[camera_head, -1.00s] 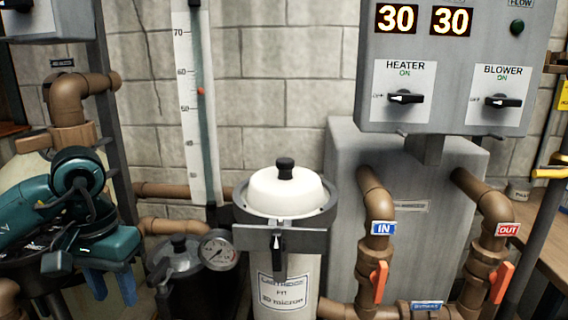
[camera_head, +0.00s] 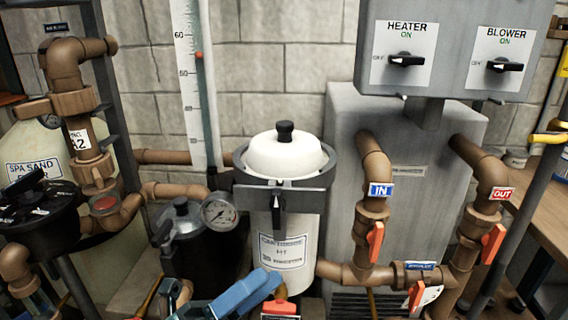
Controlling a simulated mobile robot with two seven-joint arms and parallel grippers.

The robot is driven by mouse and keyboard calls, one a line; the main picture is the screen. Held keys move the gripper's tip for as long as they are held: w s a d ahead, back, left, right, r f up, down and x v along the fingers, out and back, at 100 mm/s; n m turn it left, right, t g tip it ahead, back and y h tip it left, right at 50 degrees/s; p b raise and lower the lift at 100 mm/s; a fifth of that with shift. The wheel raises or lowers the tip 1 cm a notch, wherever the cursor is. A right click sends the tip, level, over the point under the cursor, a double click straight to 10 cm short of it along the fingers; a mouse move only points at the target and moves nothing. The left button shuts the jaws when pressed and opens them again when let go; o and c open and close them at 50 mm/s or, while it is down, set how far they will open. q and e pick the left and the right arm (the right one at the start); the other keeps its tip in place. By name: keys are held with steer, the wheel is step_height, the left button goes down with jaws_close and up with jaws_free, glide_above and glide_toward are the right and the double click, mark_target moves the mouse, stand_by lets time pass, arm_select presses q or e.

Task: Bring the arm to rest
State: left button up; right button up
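My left gripper (camera_head: 258,284) shows at the bottom edge of the head view, just below the white cartridge filter (camera_head: 284,242). Its blue fingers point up and to the right and overlap in this view, so I cannot tell the gap between them. The rest of its arm is mostly below the picture. I see nothing clearly held. My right gripper is not in view.
Brown pipes with orange valve handles (camera_head: 375,240) stand right of the filter. A dark pot with a pressure gauge (camera_head: 219,212) stands left of it, and a sand filter (camera_head: 38,150) farther left. The control box (camera_head: 455,45) hangs above right.

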arm_select(q)
steer(key=w+a+f+n+t+y, duration=0.1)
steer(key=a+f+n+t+y, duration=0.3)
steer(key=n+y, duration=0.55)
steer(key=w+a+f+n+t+y, duration=0.1)
steer(key=a+f+n+t+y, duration=0.35)
steer(key=n, duration=0.95)
steer(key=s+a+f+n+g+y, duration=0.1)
steer(key=s+f+n+g+y, duration=0.1)
steer(key=s+f+n, duration=0.35)
steer(key=s+a+f+n+g+y, duration=0.1)
steer(key=s+f+n+g+y, duration=0.15)
steer(key=f+n, duration=0.5)
steer(key=r+m+g+p, duration=0.1)
steer(key=p, duration=0.6)
steer(key=w+r+m+g+p, duration=0.1)
steer(key=r+m+g+p, duration=0.1)
steer(key=p, duration=0.5)
steer(key=shift+a+r+y+p, duration=0.1)
steer(key=shift+a+y+p, duration=0.05)
steer(key=shift+y+p, duration=0.25)
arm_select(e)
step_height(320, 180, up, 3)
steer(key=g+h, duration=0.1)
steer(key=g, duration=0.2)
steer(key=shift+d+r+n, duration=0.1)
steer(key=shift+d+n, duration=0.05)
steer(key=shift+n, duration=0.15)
